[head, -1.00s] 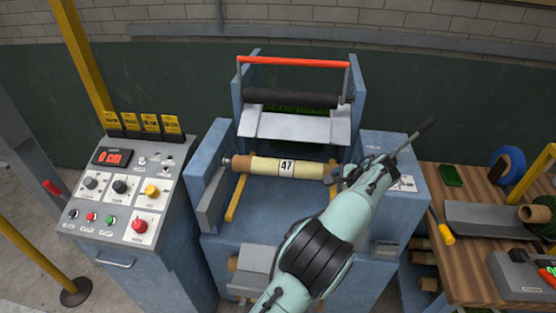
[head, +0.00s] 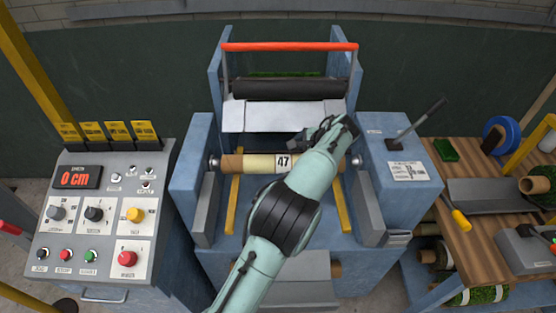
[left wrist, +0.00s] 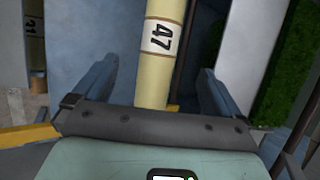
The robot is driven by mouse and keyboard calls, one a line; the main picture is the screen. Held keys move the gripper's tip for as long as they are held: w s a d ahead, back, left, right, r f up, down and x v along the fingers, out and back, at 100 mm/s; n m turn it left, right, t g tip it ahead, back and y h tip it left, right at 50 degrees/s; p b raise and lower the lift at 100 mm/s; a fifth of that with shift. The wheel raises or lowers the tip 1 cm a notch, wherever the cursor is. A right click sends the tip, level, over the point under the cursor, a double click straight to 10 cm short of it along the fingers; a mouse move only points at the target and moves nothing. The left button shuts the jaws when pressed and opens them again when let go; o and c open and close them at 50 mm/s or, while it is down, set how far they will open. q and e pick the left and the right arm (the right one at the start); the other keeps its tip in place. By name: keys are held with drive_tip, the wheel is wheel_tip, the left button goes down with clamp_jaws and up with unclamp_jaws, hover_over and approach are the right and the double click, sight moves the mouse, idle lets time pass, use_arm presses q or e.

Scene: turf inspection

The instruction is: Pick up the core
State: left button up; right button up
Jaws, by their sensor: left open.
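The core is a pale yellow roll (head: 258,164) with a "47" label and brown ends. It lies horizontally across the front of the blue machine, between two side supports. My left gripper (head: 322,131) is over the right half of the core, and my forearm hides part of that half. In the left wrist view the core (left wrist: 157,82) passes between the two spread grey fingers of my left gripper (left wrist: 155,72). The fingers are apart from it on both sides. I cannot tell how high above it they are. My right gripper is not in view.
A control panel (head: 104,215) with a red "0 cm" display stands left. A black roller (head: 290,89) and red bar (head: 290,46) are behind the core. A lever (head: 417,124) stands right. A wooden bench (head: 480,232) holds a blue ring, a yellow-handled tool and a brown tube.

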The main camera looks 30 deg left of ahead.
sight(286, 161)
use_arm(q)
drive_tip(key=x, duration=1.3)
drive_tip(key=shift+w+a+r+p, duration=0.1)
drive_tip(key=shift+a+r+p, duration=0.05)
drive_tip(key=shift+p, duration=0.2)
drive_tip(key=c, duration=1.3)
drive_tip(key=shift+r, duration=0.1)
drive_tip(key=shift+c, duration=0.6)
drive_tip(key=shift+r, duration=0.1)
